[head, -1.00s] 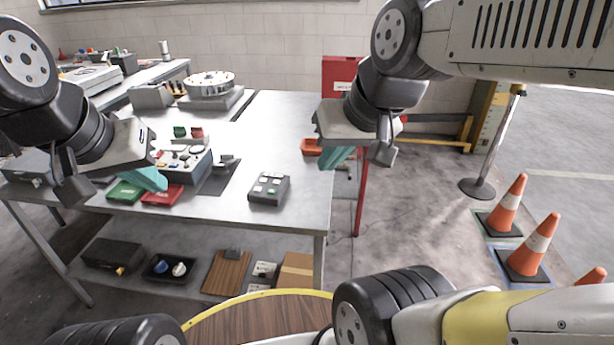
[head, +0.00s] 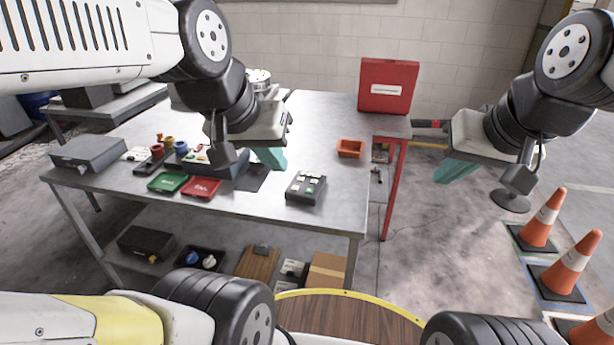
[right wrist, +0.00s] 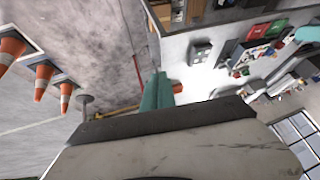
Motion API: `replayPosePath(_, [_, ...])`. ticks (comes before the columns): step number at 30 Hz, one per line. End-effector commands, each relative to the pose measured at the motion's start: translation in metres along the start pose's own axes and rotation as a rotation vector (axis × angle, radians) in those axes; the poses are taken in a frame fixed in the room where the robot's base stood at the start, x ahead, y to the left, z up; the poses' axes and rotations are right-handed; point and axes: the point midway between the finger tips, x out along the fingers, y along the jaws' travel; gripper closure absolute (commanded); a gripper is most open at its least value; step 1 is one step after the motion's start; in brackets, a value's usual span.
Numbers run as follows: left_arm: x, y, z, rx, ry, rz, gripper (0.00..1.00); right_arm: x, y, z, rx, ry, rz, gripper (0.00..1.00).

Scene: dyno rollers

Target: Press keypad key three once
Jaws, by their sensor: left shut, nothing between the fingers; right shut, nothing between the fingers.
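The keypad (head: 306,188) is a small dark grey box with several light keys and one green key. It sits near the front edge of the metal table, right of its middle; the key markings are too small to read. It also shows in the right wrist view (right wrist: 201,52). My left gripper (head: 270,158) is shut and empty, above the table to the left of the keypad and apart from it. My right gripper (head: 455,172) is shut and empty, out past the table's right edge. Its teal fingers show together in the right wrist view (right wrist: 157,92).
On the metal table (head: 330,122) are a green tray (head: 168,181), a red tray (head: 201,187), an orange bin (head: 350,148) and a red case (head: 388,86). A grey case (head: 88,152) lies at the left. Traffic cones (head: 568,265) stand on the floor at right.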

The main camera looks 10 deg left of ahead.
Motion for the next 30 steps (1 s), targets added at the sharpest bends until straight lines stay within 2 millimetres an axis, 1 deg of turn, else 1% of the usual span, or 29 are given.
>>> replayPosePath(2, [0.0,0.0,0.0,0.0,0.0,0.0,1.0,0.011,-0.009,-0.018,0.006,-0.001,-0.023,1.0])
replayPosePath(5, [0.0,0.0,0.0,0.0,0.0,0.0,1.0,0.034,-0.028,-0.052,0.027,0.007,-0.064,1.0])
replayPosePath(6, [0.0,0.0,0.0,0.0,0.0,0.0,1.0,0.047,-0.037,-0.069,0.037,0.013,-0.082,1.0])
replayPosePath(8, [0.0,0.0,0.0,0.0,0.0,0.0,1.0,0.069,-0.054,-0.092,0.058,0.021,-0.109,1.0])
replayPosePath(9, [0.0,0.0,0.0,0.0,0.0,0.0,1.0,0.084,-0.066,-0.107,0.073,0.027,-0.127,1.0])
replayPosePath(11, [0.0,0.0,0.0,0.0,0.0,0.0,1.0,0.11,-0.084,-0.127,0.095,0.034,-0.149,1.0])
replayPosePath(12, [0.0,0.0,0.0,0.0,0.0,0.0,1.0,0.128,-0.097,-0.139,0.111,0.039,-0.163,1.0])
replayPosePath(14, [0.0,0.0,0.0,0.0,0.0,0.0,1.0,0.156,-0.117,-0.154,0.135,0.047,-0.181,1.0])
replayPosePath(15, [0.0,0.0,0.0,0.0,0.0,0.0,1.0,0.176,-0.13,-0.162,0.152,0.051,-0.191,1.0])
replayPosePath(17, [0.0,0.0,0.0,0.0,0.0,0.0,1.0,0.207,-0.151,-0.171,0.175,0.056,-0.204,1.0])
replayPosePath(18, [0.0,0.0,0.0,0.0,0.0,0.0,1.0,0.229,-0.164,-0.176,0.192,0.061,-0.212,1.0])
replayPosePath(19, [0.0,0.0,0.0,0.0,0.0,0.0,1.0,0.244,-0.174,-0.178,0.202,0.064,-0.216,1.0])
replayPosePath(20, [0.0,0.0,0.0,0.0,0.0,0.0,1.0,0.259,-0.184,-0.179,0.214,0.068,-0.22,1.0])
replayPosePath(21, [0.0,0.0,0.0,0.0,0.0,0.0,1.0,0.279,-0.196,-0.18,0.228,0.073,-0.224,1.0])
replayPosePath(24, [0.0,0.0,0.0,0.0,0.0,0.0,1.0,0.321,-0.221,-0.178,0.257,0.085,-0.229,1.0])
replayPosePath(27, [0.0,0.0,0.0,0.0,0.0,0.0,1.0,0.352,-0.238,-0.172,0.278,0.095,-0.231,1.0])
replayPosePath(30, [0.0,0.0,0.0,0.0,0.0,0.0,1.0,0.371,-0.248,-0.168,0.292,0.103,-0.232,1.0])
